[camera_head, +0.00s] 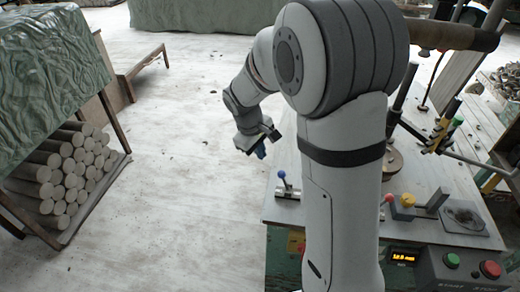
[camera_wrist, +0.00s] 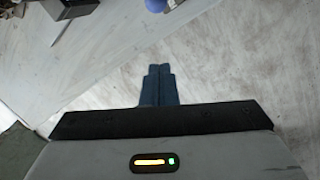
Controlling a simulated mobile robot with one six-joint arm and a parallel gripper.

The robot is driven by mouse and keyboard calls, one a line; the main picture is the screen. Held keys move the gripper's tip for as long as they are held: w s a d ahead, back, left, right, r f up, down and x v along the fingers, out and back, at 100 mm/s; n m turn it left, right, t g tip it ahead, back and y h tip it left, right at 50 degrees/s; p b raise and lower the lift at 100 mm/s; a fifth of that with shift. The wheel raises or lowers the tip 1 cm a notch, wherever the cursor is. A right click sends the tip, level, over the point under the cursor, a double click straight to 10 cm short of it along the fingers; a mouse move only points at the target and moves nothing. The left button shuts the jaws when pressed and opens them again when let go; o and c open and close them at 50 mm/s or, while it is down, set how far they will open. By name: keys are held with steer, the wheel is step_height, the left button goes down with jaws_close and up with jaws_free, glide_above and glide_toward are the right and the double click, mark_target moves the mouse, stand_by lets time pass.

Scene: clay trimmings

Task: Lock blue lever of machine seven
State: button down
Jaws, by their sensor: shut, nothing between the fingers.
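A blue ball-topped lever (camera_head: 281,174) stands on a metal base at the left edge of the machine table (camera_head: 285,206) in the head view. A rounded blue shape, likely its knob (camera_wrist: 156,5), is cut off by the top edge of the wrist view. My gripper (camera_head: 261,153) is above and to the left of the lever, apart from it, over the floor. Its blue fingers (camera_wrist: 160,70) are shut and empty in the wrist view. My arm hides the middle of the machine. No machine number can be read.
A control panel with a lit display (camera_head: 403,256), a green button (camera_head: 452,260) and a red button (camera_head: 490,269) is at the front right. A yellow knob (camera_head: 408,199) stands behind it. A rack of clay cylinders (camera_head: 62,170) is at left. The floor between is clear.

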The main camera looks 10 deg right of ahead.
steer(key=s+d+f+p, duration=0.1)
steer(key=s+d+f, duration=0.1)
steer(key=d+f, duration=0.1)
steer(key=shift+s+d+f, duration=0.2)
steer(key=shift+s+f, duration=0.05)
steer(key=shift+f, duration=0.65)
steer(key=shift+a, duration=0.1)
